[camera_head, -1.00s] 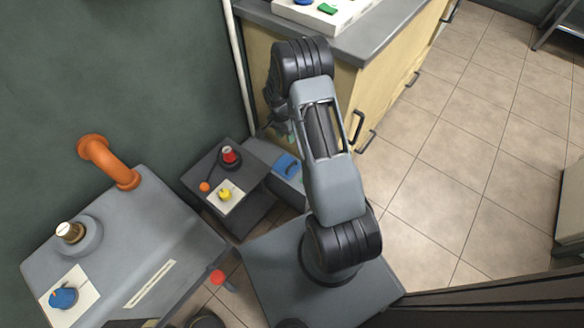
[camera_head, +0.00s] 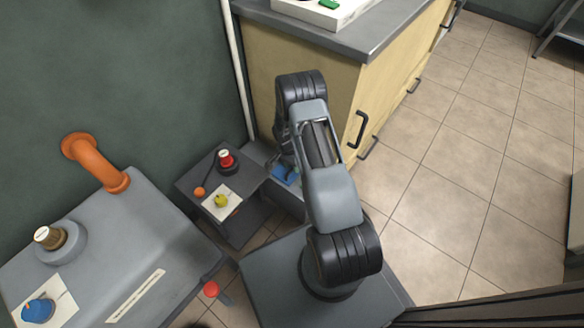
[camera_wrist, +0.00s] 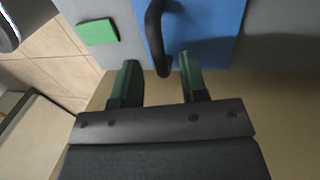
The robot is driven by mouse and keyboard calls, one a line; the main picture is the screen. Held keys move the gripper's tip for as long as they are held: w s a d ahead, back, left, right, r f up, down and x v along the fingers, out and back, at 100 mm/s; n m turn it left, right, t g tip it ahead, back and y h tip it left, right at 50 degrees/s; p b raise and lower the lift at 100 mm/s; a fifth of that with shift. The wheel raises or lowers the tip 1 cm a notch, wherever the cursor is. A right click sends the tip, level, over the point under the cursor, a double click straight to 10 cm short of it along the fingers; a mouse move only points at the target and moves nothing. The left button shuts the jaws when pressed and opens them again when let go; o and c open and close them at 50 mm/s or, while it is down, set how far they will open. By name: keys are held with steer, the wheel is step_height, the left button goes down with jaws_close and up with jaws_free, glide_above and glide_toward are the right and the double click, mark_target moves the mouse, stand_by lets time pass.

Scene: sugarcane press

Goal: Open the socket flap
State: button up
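The socket flap (camera_wrist: 215,38) is a blue panel with a curved dark handle (camera_wrist: 157,30) in the wrist view. It lies flush with the grey surface around it, as far as I can see. In the head view the blue flap (camera_head: 284,174) shows on the low grey box, partly hidden by my arm. My gripper (camera_wrist: 158,62) has two green fingers, spread apart. The handle's lower end reaches between the fingertips, with gaps visible on both sides. In the head view my gripper is hidden behind the arm.
A green patch (camera_wrist: 97,32) sits beside the flap. A low grey stand with a red button (camera_head: 226,159) and a yellow knob (camera_head: 221,200) is left of the flap. A wooden cabinet (camera_head: 300,85) rises behind. Tiled floor (camera_head: 450,170) is open at right.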

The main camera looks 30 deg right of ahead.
steer(key=shift+f, duration=0.25)
steer(key=shift+c, duration=0.2)
steer(key=shift+s, duration=0.1)
jaws_close()
